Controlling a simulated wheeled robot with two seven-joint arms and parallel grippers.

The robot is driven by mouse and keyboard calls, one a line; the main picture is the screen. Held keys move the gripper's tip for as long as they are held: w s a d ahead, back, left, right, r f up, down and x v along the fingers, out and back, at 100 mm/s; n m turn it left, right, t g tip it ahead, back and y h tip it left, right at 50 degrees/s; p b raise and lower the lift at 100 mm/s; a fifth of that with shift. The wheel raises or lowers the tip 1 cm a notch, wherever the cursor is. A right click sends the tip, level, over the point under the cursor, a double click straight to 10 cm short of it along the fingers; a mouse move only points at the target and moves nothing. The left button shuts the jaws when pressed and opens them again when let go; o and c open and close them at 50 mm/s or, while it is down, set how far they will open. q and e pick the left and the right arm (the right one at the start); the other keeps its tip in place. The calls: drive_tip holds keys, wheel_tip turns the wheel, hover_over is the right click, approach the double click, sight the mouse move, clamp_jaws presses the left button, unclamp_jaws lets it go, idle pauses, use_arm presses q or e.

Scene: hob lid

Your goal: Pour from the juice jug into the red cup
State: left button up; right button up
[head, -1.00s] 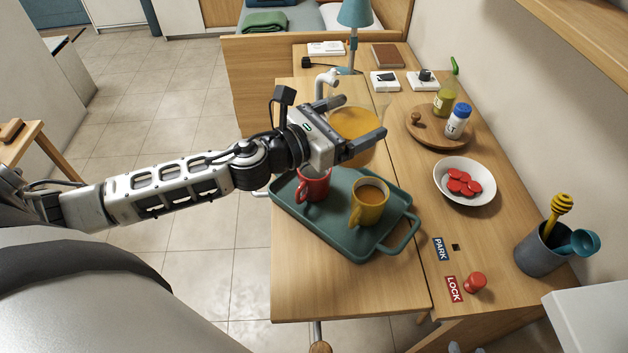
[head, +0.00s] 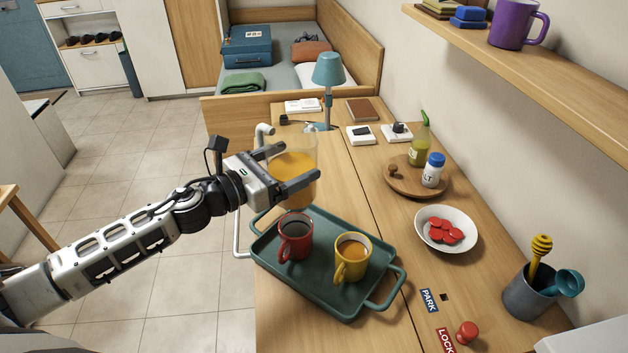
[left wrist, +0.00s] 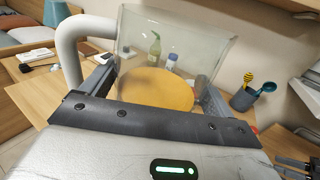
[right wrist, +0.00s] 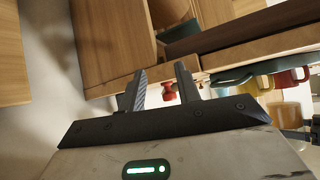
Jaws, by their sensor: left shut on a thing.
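The clear juice jug (head: 293,190) holds orange juice and looks upright, near the back left of the green tray (head: 320,296). My left gripper (head: 298,164) is shut on the jug, its fingers on either side. The jug's juice (left wrist: 155,90) also shows between the fingers in the left wrist view. The red cup (head: 294,243) stands upright on the tray, in front of the jug; its contents are too dark to tell.
A yellow cup (head: 350,262) with a brownish-orange drink stands right of the red cup. Right of the tray are a white bowl (head: 420,236) with red pieces, a round wooden board (head: 402,186) with bottles, and a red knob (head: 467,332). A shelf (head: 540,80) hangs above.

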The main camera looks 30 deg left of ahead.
use_arm(q)
drive_tip(key=a, duration=0.4)
drive_tip(key=shift+s+a+r, duration=0.1)
drive_tip(key=shift+s+a, duration=0.15)
drive_tip(key=shift+s, duration=0.1)
drive_tip(key=shift+a+f+m+b, duration=0.1)
drive_tip(key=shift+f+m+b, duration=0.2)
drive_tip(key=shift+b, duration=0.1)
use_arm(e)
drive_tip(key=shift+w+f, duration=0.1)
drive_tip(key=shift+f, duration=0.1)
use_arm(q)
drive_tip(key=shift+w+a+f+b, duration=0.1)
drive_tip(key=shift+f+b, duration=0.2)
use_arm(e)
drive_tip(key=shift+w+a, duration=0.1)
use_arm(q)
drive_tip(key=shift+a+f+m+b, duration=0.1)
drive_tip(key=shift+f+m+b, duration=0.3)
drive_tip(key=shift+m, duration=0.1)
use_arm(e)
drive_tip(key=shift+f, duration=0.35)
use_arm(q)
drive_tip(key=shift+w+a+f+m+b, duration=0.15)
drive_tip(key=shift+f+m+b, duration=0.15)
drive_tip(key=shift+f+b, duration=0.15)
use_arm(e)
drive_tip(key=shift+a, duration=0.15)
